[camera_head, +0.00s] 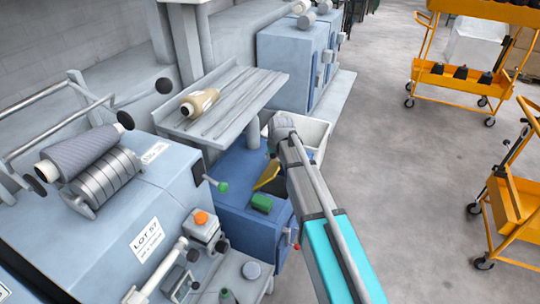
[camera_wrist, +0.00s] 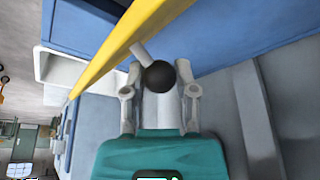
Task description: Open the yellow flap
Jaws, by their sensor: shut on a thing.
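The yellow flap (camera_head: 267,177) shows in the head view on the blue machine housing, looking tilted and partly hidden by my arm. In the wrist view the yellow flap (camera_wrist: 125,42) is a long bar crossing diagonally just beyond my fingers. A black ball knob (camera_wrist: 160,76) on a light stem sits between the fingertips, close to the flap. My gripper (camera_wrist: 161,88) is shut on this knob. In the head view my arm reaches over the blue housing and its fingers are hidden.
A green block (camera_head: 262,203) sits on the blue housing (camera_head: 245,222), with a green-tipped lever (camera_head: 222,186) to its left. A white bin (camera_head: 310,134) stands behind. A slatted shelf (camera_head: 235,98) holds a tan spool (camera_head: 200,102). Orange carts (camera_head: 462,80) stand right; the floor between is clear.

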